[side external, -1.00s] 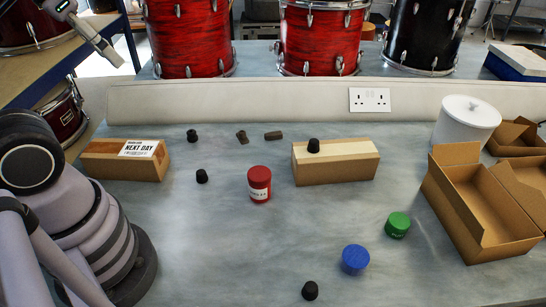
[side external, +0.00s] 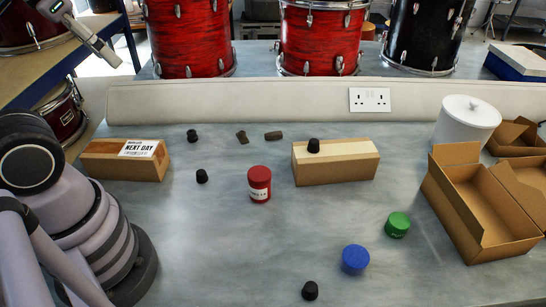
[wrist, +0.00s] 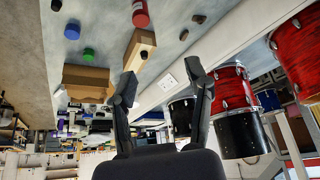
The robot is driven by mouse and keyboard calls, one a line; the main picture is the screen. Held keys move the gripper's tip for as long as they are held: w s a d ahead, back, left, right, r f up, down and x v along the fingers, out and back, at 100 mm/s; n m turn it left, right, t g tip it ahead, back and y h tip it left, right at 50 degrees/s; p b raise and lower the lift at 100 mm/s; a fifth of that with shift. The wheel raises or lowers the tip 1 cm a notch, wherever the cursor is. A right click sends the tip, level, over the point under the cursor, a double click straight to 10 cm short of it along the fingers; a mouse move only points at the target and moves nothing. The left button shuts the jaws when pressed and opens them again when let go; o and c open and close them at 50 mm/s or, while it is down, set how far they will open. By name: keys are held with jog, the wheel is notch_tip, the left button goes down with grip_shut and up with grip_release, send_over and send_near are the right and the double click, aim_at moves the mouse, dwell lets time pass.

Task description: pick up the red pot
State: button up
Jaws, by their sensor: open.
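The red pot (side external: 259,184) stands upright on the grey bench, left of the middle, with a white label on its side. It also shows at the top of the wrist view (wrist: 141,14). My gripper (wrist: 162,82) is open and empty in the wrist view, its two dark fingers spread apart. It is well away from the pot. In the side external view the fingers are not visible; only part of my arm shows at the left.
A blue pot (side external: 355,260) and a green pot (side external: 397,225) stand nearer the front right. An open cardboard box (side external: 491,226) is at the right. Small black pieces (side external: 202,176) lie around.

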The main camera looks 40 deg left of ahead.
jog(key=o, duration=0.6)
jog(key=shift+o, duration=0.2)
jog(key=m+g+y, duration=0.2)
jog(key=m+y, duration=1.3)
jog(key=m, duration=0.4)
send_over(262, 188)
jog(key=s, duration=0.2)
notch_tip(262, 188, down, 22)
jog(key=d+f+m+t, duration=0.1)
jog(key=f, duration=0.4)
jog(key=d+f+m+t, duration=0.1)
jog(key=f+m+t, duration=0.1)
jog(key=f, duration=0.3)
jog(key=d+f+m+t, duration=0.2)
jog(key=f, duration=0.4)
jog(key=shift+y, duration=0.3)
jog(key=shift+r+x, duration=0.15)
jog(key=shift+x, duration=1.65)
jog(key=shift+r+x, duration=0.1)
jog(key=shift+x, duration=1.75)
